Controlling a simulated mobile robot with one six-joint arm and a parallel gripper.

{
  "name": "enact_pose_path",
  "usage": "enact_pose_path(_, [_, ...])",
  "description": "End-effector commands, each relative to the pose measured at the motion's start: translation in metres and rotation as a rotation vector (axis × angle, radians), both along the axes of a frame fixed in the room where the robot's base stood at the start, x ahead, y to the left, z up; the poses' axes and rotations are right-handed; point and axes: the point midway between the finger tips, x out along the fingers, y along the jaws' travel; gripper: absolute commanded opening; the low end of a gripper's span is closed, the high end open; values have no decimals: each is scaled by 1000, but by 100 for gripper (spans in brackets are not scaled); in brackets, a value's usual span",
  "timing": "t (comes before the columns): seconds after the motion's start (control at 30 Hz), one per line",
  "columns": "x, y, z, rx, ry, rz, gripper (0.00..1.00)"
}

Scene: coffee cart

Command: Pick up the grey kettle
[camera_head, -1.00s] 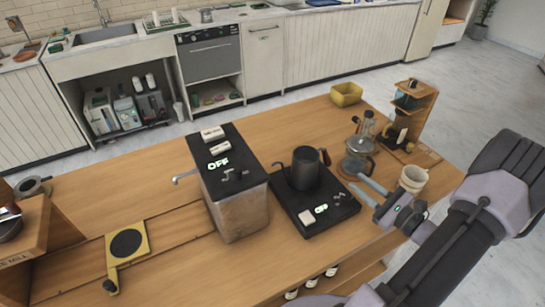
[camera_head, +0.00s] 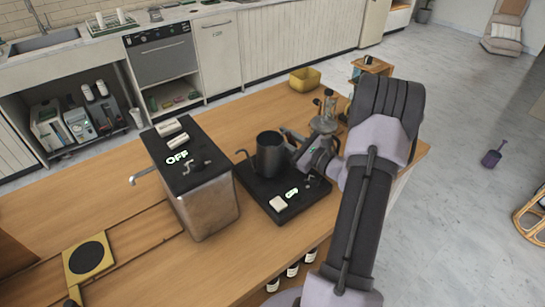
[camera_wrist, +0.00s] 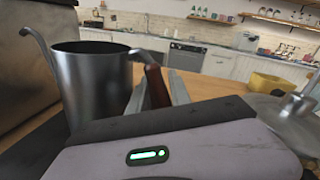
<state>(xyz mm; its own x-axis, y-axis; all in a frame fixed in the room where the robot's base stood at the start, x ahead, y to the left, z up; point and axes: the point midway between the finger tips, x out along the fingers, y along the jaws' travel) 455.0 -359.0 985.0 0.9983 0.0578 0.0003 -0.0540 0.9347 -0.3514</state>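The grey kettle (camera_head: 269,155) stands upright on the black scale-like base on the wooden counter. Its thin spout points left and its handle is on the right. In the wrist view the kettle (camera_wrist: 92,85) fills the left side, with its open top and its reddish-brown handle (camera_wrist: 157,88) visible. My gripper (camera_head: 290,142) is at the handle side of the kettle. In the wrist view the gripper (camera_wrist: 158,92) has its fingers apart on either side of the handle. I see no clear grip; whether a finger touches the handle is hard to tell.
A dark-topped metal box (camera_head: 205,190) with a tap and "OFF" label stands left of the kettle. A yellow bin (camera_head: 304,80) is farther back.

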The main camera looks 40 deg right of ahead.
Motion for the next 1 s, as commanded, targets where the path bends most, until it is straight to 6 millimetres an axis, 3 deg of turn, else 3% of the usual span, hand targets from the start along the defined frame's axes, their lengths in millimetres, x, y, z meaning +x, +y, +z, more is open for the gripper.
enact_pose_path(0.07, [0, 0, 0, 0, 0, 0, 20])
enact_pose_path(0.17, [0, 0, 0, 0, 0, 0, 1])
enact_pose_path(1.0, [-1, 0, -1, 0, 1, 1, 0])
